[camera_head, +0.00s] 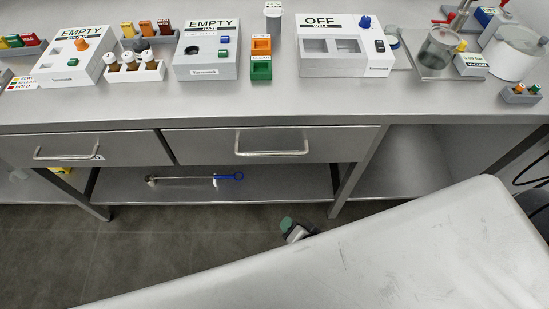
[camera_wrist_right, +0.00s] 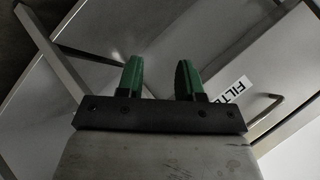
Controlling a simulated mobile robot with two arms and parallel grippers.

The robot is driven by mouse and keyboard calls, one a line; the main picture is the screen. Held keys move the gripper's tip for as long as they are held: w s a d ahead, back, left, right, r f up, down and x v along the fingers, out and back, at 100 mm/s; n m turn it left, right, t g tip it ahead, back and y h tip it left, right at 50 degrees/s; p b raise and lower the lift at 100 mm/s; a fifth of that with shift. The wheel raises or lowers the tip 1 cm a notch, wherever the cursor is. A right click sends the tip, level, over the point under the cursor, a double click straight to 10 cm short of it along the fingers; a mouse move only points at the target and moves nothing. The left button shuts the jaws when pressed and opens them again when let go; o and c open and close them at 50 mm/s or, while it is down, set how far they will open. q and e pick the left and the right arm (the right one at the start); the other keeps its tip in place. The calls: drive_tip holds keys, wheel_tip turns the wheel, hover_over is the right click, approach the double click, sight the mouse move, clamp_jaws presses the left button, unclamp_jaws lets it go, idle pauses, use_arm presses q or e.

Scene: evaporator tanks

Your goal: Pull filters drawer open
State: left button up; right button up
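Two grey drawers sit under the bench, a left one (camera_head: 120,149) and a right one (camera_head: 215,147), each with a metal bar handle. Both look shut. Their labels are not readable in the head view. In the right wrist view a label starting "FILTE" (camera_wrist_right: 233,89) shows on a drawer front beside a bar handle (camera_wrist_right: 267,112); part of it is hidden by a finger. My right gripper (camera_head: 288,226) is low in front of the bench, below the right drawer's level. Its green fingers (camera_wrist_right: 160,80) are apart with nothing between them. My left gripper is out of view.
The bench top (camera_head: 130,108) holds devices, vials and small bins. A lower shelf (camera_head: 270,185) carries a rod-like tool with a blue end (camera_head: 230,177). A bench leg (camera_head: 352,178) stands right of the right drawer. Floor (camera_head: 170,245) in front is clear.

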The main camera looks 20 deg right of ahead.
drive_tip(key=w+r+m+t+b, duration=0.2)
drive_tip(key=w+r+m+t, duration=0.15)
drive_tip(key=r, duration=0.55)
drive_tip(key=m+t, duration=0.2)
drive_tip(key=m, duration=0.3)
approach(275, 154)
drive_tip(key=shift+n+h, duration=0.25)
drive_tip(key=shift+h, duration=0.05)
drive_tip(key=b+x, duration=0.1)
drive_tip(key=x, duration=0.9)
drive_tip(key=shift+w+a+f, duration=0.15)
drive_tip(key=shift+w+a, duration=0.05)
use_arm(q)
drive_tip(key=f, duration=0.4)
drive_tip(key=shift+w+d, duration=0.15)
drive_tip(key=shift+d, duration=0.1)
use_arm(e)
clamp_jaws()
